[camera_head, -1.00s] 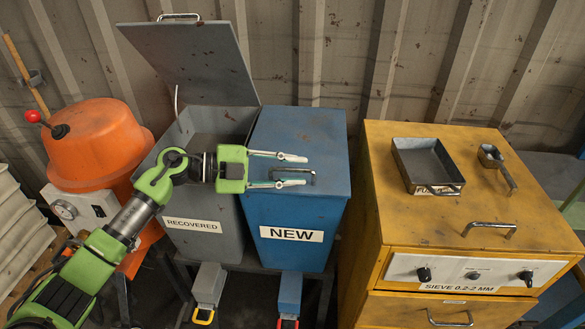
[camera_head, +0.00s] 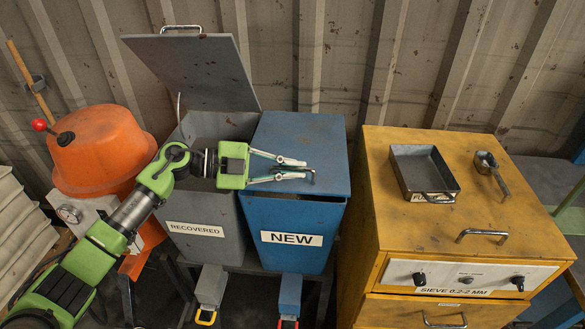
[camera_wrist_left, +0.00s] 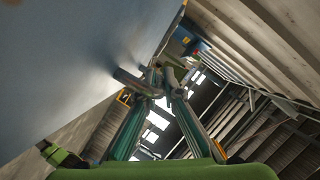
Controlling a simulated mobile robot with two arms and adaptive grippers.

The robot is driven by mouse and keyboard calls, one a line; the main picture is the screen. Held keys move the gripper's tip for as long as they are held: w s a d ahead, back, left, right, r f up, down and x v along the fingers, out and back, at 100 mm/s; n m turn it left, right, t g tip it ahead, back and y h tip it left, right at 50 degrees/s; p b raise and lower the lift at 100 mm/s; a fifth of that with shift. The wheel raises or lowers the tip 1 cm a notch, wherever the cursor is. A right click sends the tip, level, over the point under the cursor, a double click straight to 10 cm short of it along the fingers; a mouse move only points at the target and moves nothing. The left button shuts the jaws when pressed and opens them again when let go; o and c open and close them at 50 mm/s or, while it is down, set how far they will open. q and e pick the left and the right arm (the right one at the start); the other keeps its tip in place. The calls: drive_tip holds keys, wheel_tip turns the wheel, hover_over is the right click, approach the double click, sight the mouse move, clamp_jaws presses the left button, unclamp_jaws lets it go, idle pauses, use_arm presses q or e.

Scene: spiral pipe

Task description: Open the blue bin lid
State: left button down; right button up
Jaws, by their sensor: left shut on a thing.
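The blue bin (camera_head: 287,222) bears the label NEW and stands in the middle of the head view. Its blue lid (camera_head: 310,140) lies nearly flat on top, with a narrow dark gap under the front edge. My left gripper (camera_head: 305,169) reaches in from the left, low over the lid's front part. Its fingers are shut on the lid's metal handle (camera_head: 313,178), partly hidden by the fingertips. In the left wrist view, the handle (camera_wrist_left: 128,78) runs from the lid's surface (camera_wrist_left: 60,60) to between the fingertips (camera_wrist_left: 160,80). My right gripper is not in view.
The grey RECOVERED bin (camera_head: 196,229) stands against the left side, its lid (camera_head: 195,70) raised. An orange drum (camera_head: 102,148) is farther left. A yellow sieve cabinet (camera_head: 400,225) stands right, carrying a metal tray (camera_head: 424,170) and a scoop (camera_head: 490,165). A corrugated wall is behind.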

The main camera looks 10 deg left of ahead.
use_arm(q)
drive_tip(key=w+r+n+p, duration=0.1)
drive_tip(key=w+r+p, duration=0.2)
drive_tip(key=r, duration=0.3)
drive_tip(key=w+r+n+g+p, duration=0.1)
drive_tip(key=w+r+n+p, duration=0.1)
drive_tip(key=r, duration=0.4)
drive_tip(key=w+r+n+g+p, duration=0.1)
drive_tip(key=w+r+p, duration=0.3)
drive_tip(key=r+p, duration=0.1)
drive_tip(key=shift+r+y, duration=0.4)
drive_tip(key=shift+r, duration=0.35)
drive_tip(key=shift+w, duration=0.1)
